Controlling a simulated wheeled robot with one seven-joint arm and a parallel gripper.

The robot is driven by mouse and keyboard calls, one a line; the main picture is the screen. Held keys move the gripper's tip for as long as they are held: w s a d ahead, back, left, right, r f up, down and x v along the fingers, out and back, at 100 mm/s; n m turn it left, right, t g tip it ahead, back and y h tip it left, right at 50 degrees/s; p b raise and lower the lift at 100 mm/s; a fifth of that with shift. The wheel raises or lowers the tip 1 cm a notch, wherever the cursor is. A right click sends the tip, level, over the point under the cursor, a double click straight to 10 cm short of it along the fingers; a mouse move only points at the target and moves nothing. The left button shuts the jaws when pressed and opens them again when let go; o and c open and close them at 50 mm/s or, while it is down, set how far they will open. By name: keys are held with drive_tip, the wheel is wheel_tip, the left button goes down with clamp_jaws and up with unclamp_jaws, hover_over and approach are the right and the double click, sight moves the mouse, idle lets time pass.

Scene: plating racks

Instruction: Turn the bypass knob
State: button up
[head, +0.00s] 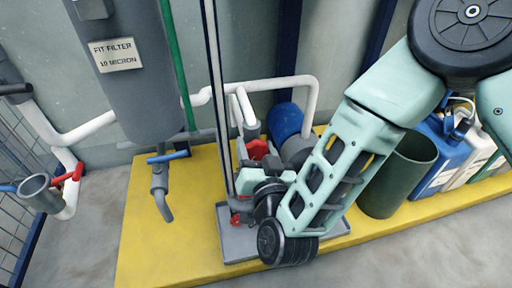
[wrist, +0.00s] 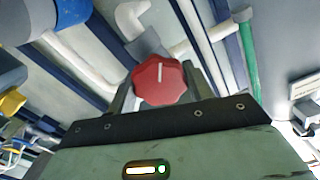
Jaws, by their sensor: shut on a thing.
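The red, lobed knob (wrist: 161,82) with a white pointer line shows at the centre of the wrist view. The line points almost straight up in that picture. My gripper (wrist: 160,97) has a finger on each side of the knob and is shut on it. In the head view my gripper (head: 244,179) is low among the pipes beside the dark blue upright. Several red parts (head: 258,150) show close to it there, but I cannot tell which is the knob. The fingertips are mostly hidden in that view.
A blue-ended pump (head: 285,120) is close behind my arm. A dark green bin (head: 398,175) and blue and white canisters stand at right. Grey floor is clear in front.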

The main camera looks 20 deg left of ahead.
drive_tip(key=o, duration=1)
drive_tip(key=shift+p+v, duration=0.8)
drive_tip(key=shift+v, duration=7.95)
drive_tip(key=shift+d+f, duration=0.1)
